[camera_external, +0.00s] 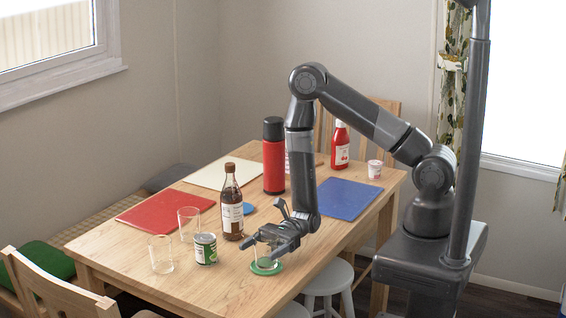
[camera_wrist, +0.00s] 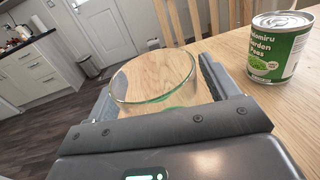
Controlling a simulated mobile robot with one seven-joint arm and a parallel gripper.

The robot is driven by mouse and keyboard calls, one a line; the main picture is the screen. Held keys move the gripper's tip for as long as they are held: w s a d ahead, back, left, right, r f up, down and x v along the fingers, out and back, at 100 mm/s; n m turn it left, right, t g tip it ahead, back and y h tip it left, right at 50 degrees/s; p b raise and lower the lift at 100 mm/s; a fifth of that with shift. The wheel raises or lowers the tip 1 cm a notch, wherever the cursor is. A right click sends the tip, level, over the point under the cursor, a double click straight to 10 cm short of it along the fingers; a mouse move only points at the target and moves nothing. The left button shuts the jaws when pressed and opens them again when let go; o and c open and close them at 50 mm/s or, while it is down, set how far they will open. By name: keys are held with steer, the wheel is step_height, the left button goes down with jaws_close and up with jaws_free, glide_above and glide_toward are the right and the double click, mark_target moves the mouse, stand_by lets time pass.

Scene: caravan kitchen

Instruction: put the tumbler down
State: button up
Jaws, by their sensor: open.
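A clear glass tumbler (camera_external: 265,257) stands upright on a round green coaster (camera_external: 261,270) near the table's front edge. My gripper (camera_external: 264,243) is open, with its fingers on either side of the tumbler. In the wrist view the tumbler's rim (camera_wrist: 153,76) shows between the two spread fingers. The gripper partly hides the tumbler in the external view. I cannot tell whether either finger touches the glass.
A green can (camera_external: 205,248) and two more clear tumblers, one (camera_external: 161,256) in front and one (camera_external: 188,224) behind, stand to the left. A brown sauce bottle (camera_external: 232,209) stands behind my gripper. A blue board (camera_external: 345,198) lies to the right. The front-left table corner is bare.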

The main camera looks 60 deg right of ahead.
steer(key=d, duration=0.4)
steer(key=s+d, duration=0.1)
steer(key=d, duration=0.7)
steer(key=shift+s, duration=0.2)
steer(key=s+d+r+n+g+h, duration=0.2)
steer(key=s+r+n+g+h, duration=0.1)
steer(key=r+n, duration=0.35)
steer(key=s+d+r+n+g+h, duration=0.2)
steer(key=s+r+n+g+h, duration=0.15)
steer(key=r+n, duration=0.35)
steer(key=s+d+r+n+t+h, duration=0.2)
steer(key=d+r+t+h, duration=0.3)
steer(key=d+r, duration=0.3)
steer(key=s+d+r+n+t+h, duration=0.2)
steer(key=d+r+n+t+h, duration=0.2)
steer(key=d+r, duration=0.4)
steer(key=shift+s+r+t+h, duration=0.15)
steer(key=shift+r+t+h, duration=0.55)
steer(key=shift+h, duration=0.55)
